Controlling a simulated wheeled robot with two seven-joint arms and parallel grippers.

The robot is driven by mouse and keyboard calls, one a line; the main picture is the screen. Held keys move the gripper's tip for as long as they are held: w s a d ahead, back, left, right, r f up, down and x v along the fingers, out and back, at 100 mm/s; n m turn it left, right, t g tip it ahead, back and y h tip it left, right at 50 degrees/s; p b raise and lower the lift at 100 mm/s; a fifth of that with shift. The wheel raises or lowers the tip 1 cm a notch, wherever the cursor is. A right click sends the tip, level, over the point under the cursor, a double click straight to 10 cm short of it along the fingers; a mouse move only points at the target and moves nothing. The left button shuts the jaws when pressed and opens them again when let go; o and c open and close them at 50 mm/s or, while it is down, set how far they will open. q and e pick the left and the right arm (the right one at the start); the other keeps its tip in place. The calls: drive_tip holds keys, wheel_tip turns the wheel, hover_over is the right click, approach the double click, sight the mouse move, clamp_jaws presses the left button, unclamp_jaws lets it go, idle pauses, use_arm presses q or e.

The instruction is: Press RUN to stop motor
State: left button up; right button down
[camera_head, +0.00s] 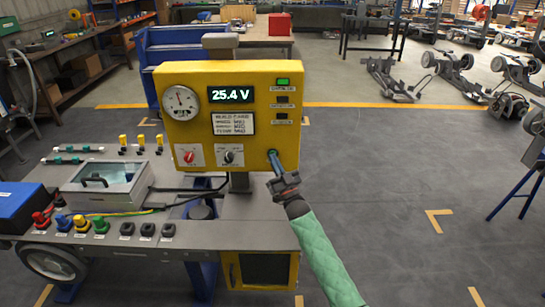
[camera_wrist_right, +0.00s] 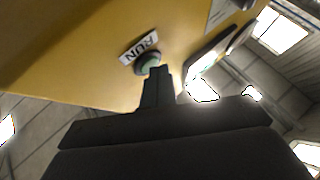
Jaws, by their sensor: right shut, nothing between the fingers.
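The yellow control panel (camera_head: 205,130) stands upright on the grey bench, with a dial gauge (camera_head: 181,102) and a display (camera_head: 231,95) reading 25.4 V. The green RUN button (camera_wrist_right: 148,60) is on the panel face, below its white RUN label (camera_wrist_right: 139,46) in the right wrist view. My right gripper (camera_head: 275,164) is shut and empty, its fingertips right at the button at the panel's lower right. The fingers (camera_wrist_right: 158,73) overlap the button's lower edge in the wrist view; I cannot tell whether they touch it. My left gripper is not in view.
The top indicator (camera_head: 290,82) is lit green; those below it look dark. A red knob (camera_head: 189,157) and a black knob (camera_head: 229,157) sit left of the button. A clear-lidded box (camera_head: 104,185) and coloured terminals stand on the bench.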

drive_tip(key=shift+s, duration=0.1)
idle(0.3)
drive_tip(key=shift+s, duration=0.4)
drive_tip(key=shift+s+p, duration=1.2)
drive_tip(key=shift+s, duration=1.75)
drive_tip(key=s+p, duration=0.1)
drive_tip(key=s, duration=0.4)
drive_tip(key=shift+s+p, duration=0.25)
drive_tip(key=shift+p, duration=0.15)
